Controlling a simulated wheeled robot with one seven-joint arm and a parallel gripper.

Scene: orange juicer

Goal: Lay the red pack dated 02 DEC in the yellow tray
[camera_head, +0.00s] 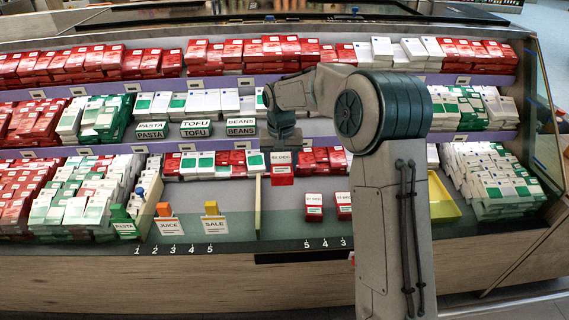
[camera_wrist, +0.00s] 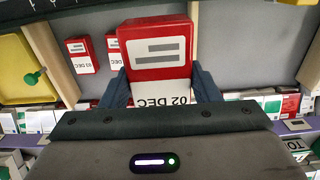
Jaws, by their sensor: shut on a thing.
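The red pack (camera_head: 282,168) with a white label reading 02 DEC hangs in my gripper (camera_head: 281,146), above the shelf's front. In the wrist view the pack (camera_wrist: 157,55) is between the two dark fingers of my gripper (camera_wrist: 158,82), with its label upside down. Its lower end is partly hidden by the gripper body. The yellow tray (camera_head: 441,205) lies to the right, partly hidden behind my arm. The pack is apart from the tray.
Two red packs (camera_head: 314,207) (camera_head: 343,206) stand on the grey shelf right of the held pack; one reads 03 DEC in the wrist view. A wooden divider (camera_wrist: 56,55) stands between them and the tray. Rows of red, white and green packs (camera_head: 190,103) fill the shelves behind.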

